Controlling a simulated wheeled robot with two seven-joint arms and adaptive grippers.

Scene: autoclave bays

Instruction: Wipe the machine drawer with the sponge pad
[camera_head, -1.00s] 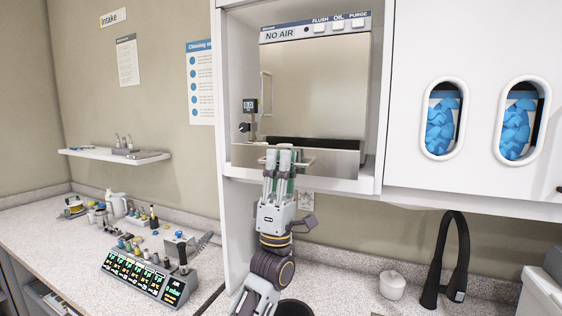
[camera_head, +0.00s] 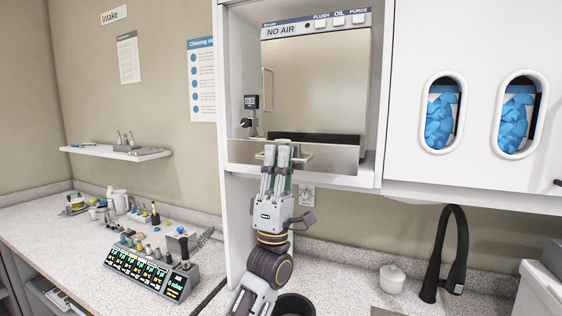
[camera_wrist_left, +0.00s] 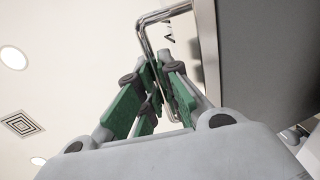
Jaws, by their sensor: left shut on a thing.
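The machine (camera_head: 315,80), labelled NO AIR, sits in the white cabinet bay. Its grey drawer (camera_head: 335,160) is at the bottom, with a dark gap behind the front panel. My left gripper (camera_head: 277,152) is shut on the drawer handle (camera_head: 304,157), with its fingers pointing up. In the left wrist view the green-padded fingers (camera_wrist_left: 158,85) are around the chrome handle bar (camera_wrist_left: 146,38). My right gripper is not in view.
The left counter holds a display console (camera_head: 150,272) and several small bottles. A wall shelf (camera_head: 90,149) is above it. A black tap (camera_head: 455,250) and a white lidded pot (camera_head: 391,279) stand right of my arm. Glove dispensers (camera_head: 440,115) are at upper right.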

